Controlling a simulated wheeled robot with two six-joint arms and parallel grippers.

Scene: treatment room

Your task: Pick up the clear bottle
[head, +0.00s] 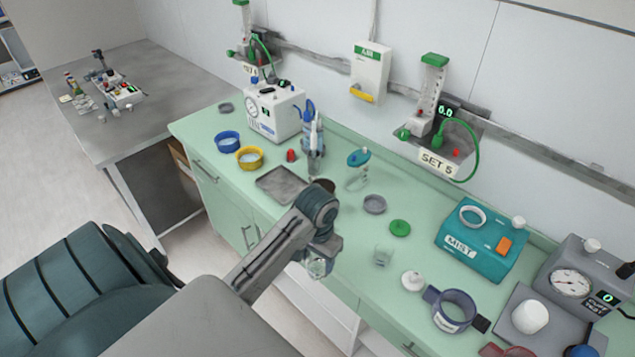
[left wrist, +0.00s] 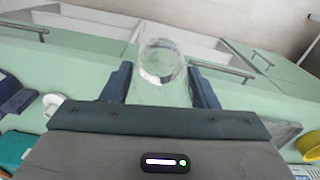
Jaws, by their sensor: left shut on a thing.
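The clear bottle (head: 318,267) is in my left gripper (head: 322,257), at the front edge of the green counter in the head view. In the left wrist view, the see-through, rounded bottle (left wrist: 162,62) sits between the two dark fingers of the gripper (left wrist: 160,85), which is shut on it. Part of the bottle is hidden by the gripper in the head view. I cannot tell its exact height against the counter top. My right gripper is not in view.
A teal MIST box (head: 482,243) stands to the right.

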